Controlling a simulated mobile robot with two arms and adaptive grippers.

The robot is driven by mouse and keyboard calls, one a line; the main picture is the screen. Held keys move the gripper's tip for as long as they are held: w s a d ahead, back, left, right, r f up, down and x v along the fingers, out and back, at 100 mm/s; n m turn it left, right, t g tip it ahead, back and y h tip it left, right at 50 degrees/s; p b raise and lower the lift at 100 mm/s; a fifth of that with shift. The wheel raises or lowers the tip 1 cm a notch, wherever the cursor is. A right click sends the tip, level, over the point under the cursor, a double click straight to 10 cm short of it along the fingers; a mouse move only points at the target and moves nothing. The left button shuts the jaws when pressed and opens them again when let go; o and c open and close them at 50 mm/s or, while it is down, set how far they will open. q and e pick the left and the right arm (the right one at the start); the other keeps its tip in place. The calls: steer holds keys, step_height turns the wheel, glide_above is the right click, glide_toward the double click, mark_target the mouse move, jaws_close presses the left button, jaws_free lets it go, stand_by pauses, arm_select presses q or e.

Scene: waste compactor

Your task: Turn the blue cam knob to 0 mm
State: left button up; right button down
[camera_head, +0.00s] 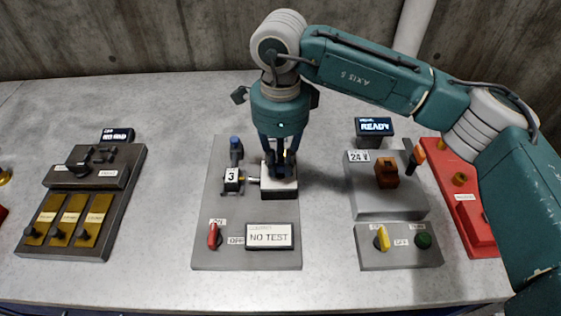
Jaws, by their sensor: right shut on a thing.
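My right gripper (281,164) points straight down over a small white-topped block (283,187) on the grey middle panel (260,215). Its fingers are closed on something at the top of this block. The fingers hide most of the held part, so I cannot tell its colour or any mark on it. A small blue-topped part (235,143) stands left of the gripper, apart from it, above a dial marked "3" (232,175). A display (269,235) at the front of the panel reads "NO TEST". My left gripper is not in view.
A red switch (214,236) sits at the panel's front left. A dark unit with brass plates (72,217) stands at the left. At the right are a panel with a yellow knob (382,239), a "READY" display (375,127) and a red box (475,218). Bare table lies between units.

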mark_target(280, 166)
steer(key=c, duration=1.6)
jaws_free()
steer(key=shift+c, duration=0.2)
steer(key=shift+r, duration=0.1)
step_height(280, 166, up, 12)
